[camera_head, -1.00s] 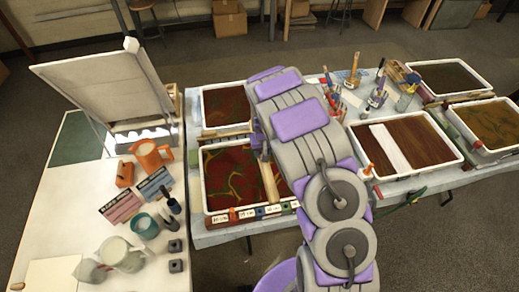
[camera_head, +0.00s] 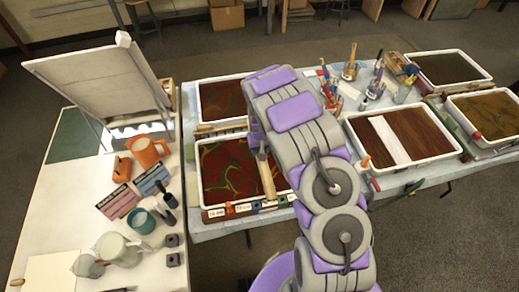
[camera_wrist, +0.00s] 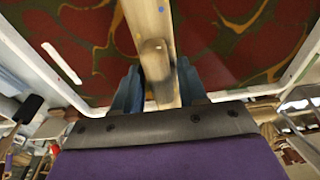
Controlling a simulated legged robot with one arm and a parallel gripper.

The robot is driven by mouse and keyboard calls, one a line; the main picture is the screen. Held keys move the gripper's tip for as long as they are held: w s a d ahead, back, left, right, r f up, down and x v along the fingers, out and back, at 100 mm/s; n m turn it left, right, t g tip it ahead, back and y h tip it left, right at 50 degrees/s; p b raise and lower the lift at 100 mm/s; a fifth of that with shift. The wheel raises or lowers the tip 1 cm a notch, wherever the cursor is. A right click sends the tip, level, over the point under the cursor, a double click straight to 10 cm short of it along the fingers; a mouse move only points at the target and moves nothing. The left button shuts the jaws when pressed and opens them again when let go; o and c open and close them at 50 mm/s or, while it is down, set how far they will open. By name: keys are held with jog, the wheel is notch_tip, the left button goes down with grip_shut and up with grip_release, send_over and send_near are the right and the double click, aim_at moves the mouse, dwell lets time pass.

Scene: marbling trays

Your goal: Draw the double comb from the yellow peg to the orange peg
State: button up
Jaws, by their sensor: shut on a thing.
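The wooden double comb (camera_head: 267,178) lies over the near left marbling tray (camera_head: 203,190), which holds dark red liquid with green and yellow veins. In the wrist view my gripper (camera_wrist: 158,78) has blue fingers closed on the comb's wooden handle (camera_wrist: 155,58), and the bar runs on above it. Whether the teeth are in the liquid is hidden. In the head view my arm covers the gripper and the tray's right side. Small coloured blocks line a rail (camera_head: 245,208) on the tray's front edge.
Another red tray (camera_head: 201,105) lies behind. A brown tray with a white strip (camera_head: 345,124) and more trays stand right. Jars of brushes (camera_head: 350,70) stand at the back.

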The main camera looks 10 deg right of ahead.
jog(key=shift+d, duration=0.3)
jog(key=d, duration=0.9)
jog(key=shift+d+r, duration=0.15)
dwell(0.7)
jog(key=shift+d+f, duration=0.15)
jog(key=shift+f, duration=0.5)
jog(key=shift+d+f, duration=0.2)
jog(key=shift+f, duration=0.45)
jog(key=shift+s+f, duration=0.1)
jog(key=shift+f, duration=0.15)
dwell(0.4)
jog(key=shift+s+a+f, duration=0.1)
jog(key=shift+a, duration=1.8)
jog(key=shift+s+a+f, duration=0.1)
jog(key=shift+a, duration=1.8)
jog(key=shift+a+p, duration=0.55)
jog(key=shift+a, duration=3.35)
